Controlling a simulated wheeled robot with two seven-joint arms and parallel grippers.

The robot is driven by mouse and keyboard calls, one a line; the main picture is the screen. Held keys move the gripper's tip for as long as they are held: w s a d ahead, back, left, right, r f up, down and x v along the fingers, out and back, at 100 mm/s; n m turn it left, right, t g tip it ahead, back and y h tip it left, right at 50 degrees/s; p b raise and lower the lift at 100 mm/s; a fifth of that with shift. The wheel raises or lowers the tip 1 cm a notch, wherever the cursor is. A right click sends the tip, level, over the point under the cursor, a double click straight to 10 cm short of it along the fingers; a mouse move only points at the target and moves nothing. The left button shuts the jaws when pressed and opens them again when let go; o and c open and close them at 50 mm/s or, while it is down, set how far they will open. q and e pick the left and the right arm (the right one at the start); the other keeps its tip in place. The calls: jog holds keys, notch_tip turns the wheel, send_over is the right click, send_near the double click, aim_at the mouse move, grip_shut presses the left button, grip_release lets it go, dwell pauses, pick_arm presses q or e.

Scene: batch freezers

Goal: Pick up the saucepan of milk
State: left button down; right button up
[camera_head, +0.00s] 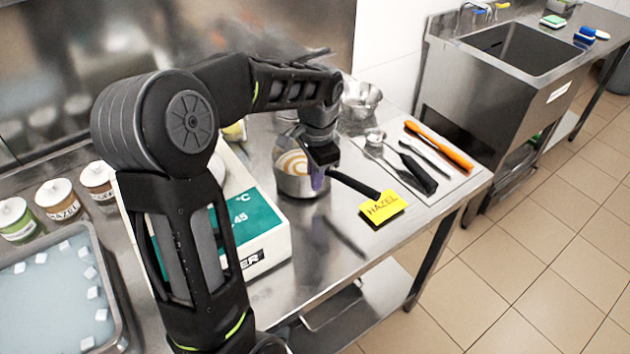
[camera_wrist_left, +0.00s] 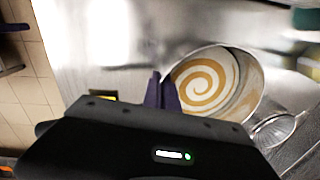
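The saucepan of milk (camera_head: 293,184) is a steel pan near the middle of the steel table, with a tan-and-white swirl inside. Its black handle (camera_head: 355,185) points right, toward the table's front. In the left wrist view the pan (camera_wrist_left: 240,97) is just right of my fingers. My left gripper (camera_head: 318,178) is at the pan's handle side. Its purple fingers (camera_wrist_left: 163,92) are close together by the rim and look shut on the saucepan, though the gripping spot is mostly hidden. I cannot tell if the pan's base touches the table. My right gripper is not in view.
A yellow HAZEL card (camera_head: 383,207) is beside the handle end. A scale with a green panel (camera_head: 258,220) stands left of the pan. Spatulas (camera_head: 438,147) lie on a mat to the right. A metal bowl (camera_head: 362,98) is behind. A sink (camera_head: 520,48) stands at the far right.

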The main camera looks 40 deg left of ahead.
pick_arm(q)
notch_tip(320, 180, up, 9)
jog(key=shift+f+b, duration=0.15)
jog(key=shift+b, duration=0.15)
dwell(0.5)
